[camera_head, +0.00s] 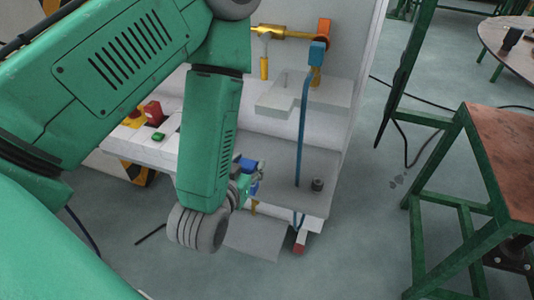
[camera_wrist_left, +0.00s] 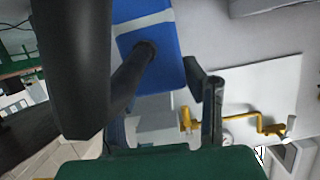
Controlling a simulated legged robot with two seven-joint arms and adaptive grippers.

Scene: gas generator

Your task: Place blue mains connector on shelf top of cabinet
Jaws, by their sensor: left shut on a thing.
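The blue mains connector (camera_head: 248,164) shows small beside my left wrist in the head view, partly hidden by the arm. In the left wrist view it is a blue block with a pale stripe (camera_wrist_left: 158,62), between the dark fingers. My left gripper (camera_head: 256,175) is shut on it, in front of the white cabinet (camera_head: 352,60). The cabinet's grey shelf (camera_head: 285,160) lies just right of the connector. Whether the connector touches the shelf cannot be told. My right gripper is not in view.
A pale block (camera_head: 300,95) sits above the shelf. A blue cable (camera_head: 301,130) drops to it near a small dark knob (camera_head: 318,184). Yellow pipes (camera_head: 285,33) run above. A control panel with a red button (camera_head: 153,110) is left. A green-framed table (camera_head: 505,150) stands right.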

